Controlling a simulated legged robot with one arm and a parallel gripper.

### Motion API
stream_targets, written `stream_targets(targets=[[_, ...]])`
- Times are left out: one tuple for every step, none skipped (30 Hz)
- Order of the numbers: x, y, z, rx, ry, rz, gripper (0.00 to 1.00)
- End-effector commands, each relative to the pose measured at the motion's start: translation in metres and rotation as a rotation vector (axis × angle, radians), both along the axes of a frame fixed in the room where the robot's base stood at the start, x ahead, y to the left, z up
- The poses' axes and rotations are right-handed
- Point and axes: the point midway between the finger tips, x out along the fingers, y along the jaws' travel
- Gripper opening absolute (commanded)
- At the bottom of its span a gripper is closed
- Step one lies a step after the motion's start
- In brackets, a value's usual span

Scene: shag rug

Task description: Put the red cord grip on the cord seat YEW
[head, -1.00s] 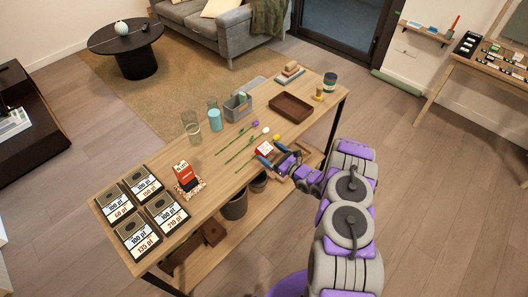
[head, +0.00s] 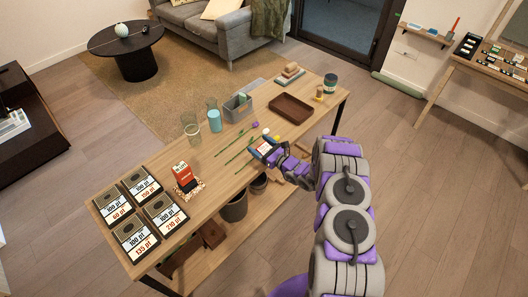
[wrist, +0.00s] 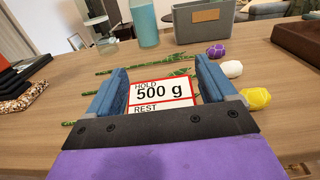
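I cannot make out a thing that is surely the red cord grip, nor any YEW label. In the wrist view a white, red-edged block marked "HOLD 500 g REST" (wrist: 163,94) lies between the two blue fingers of my gripper (wrist: 162,82). The fingers are apart, with a narrow gap showing at the block's right side; its lower part is hidden by the gripper. In the head view my gripper (head: 262,149) is low over the long table (head: 232,178) and covers most of this block.
Green stems with purple (wrist: 217,51), white (wrist: 231,69) and yellow (wrist: 257,98) heads lie nearby. A red-black box (head: 183,175), priced cards (head: 140,183), glasses (head: 191,130), a grey bin (head: 238,107) and a brown tray (head: 292,108) stand along the table. Another table (head: 470,72) holds small labelled items.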

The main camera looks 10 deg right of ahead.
Motion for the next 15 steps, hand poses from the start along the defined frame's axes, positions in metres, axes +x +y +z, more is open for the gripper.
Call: stream_targets(targets=[[0.0, 0.0, 0.0, 0.0, 0.0, 0.0, 0.79], [0.0001, -0.0001, 0.0, 0.0, 0.0, 0.0, 0.76], [0.0, 0.0, 0.0, 0.0, 0.0, 0.0, 0.73], [-0.0001, -0.0001, 0.0, 0.0, 0.0, 0.0, 0.7], [0.0, 0.0, 0.0001, 0.0, 0.0, 0.0, 0.67], [0.0001, -0.0001, 0.0001, -0.001, -0.001, 0.0, 0.63], [0.0001, -0.0001, 0.0001, -0.001, -0.001, 0.0, 0.6], [0.0, -0.0001, 0.0001, -0.001, -0.001, 0.0, 0.57], [0.0, -0.0001, 0.0001, -0.001, -0.001, 0.0, 0.53], [0.0, -0.0001, 0.0001, -0.001, -0.001, 0.0, 0.51], [0.0, -0.0001, 0.0001, -0.001, -0.001, 0.0, 0.48], [0.0, -0.0002, 0.0002, 0.0, -0.001, 0.0, 0.44], [0.0, -0.0002, 0.0002, 0.0, -0.001, 0.0, 0.41], [0.0, -0.0002, 0.0002, 0.0, -0.001, 0.0, 0.38], [0.0, -0.0002, 0.0002, 0.0, -0.001, 0.0, 0.34]])
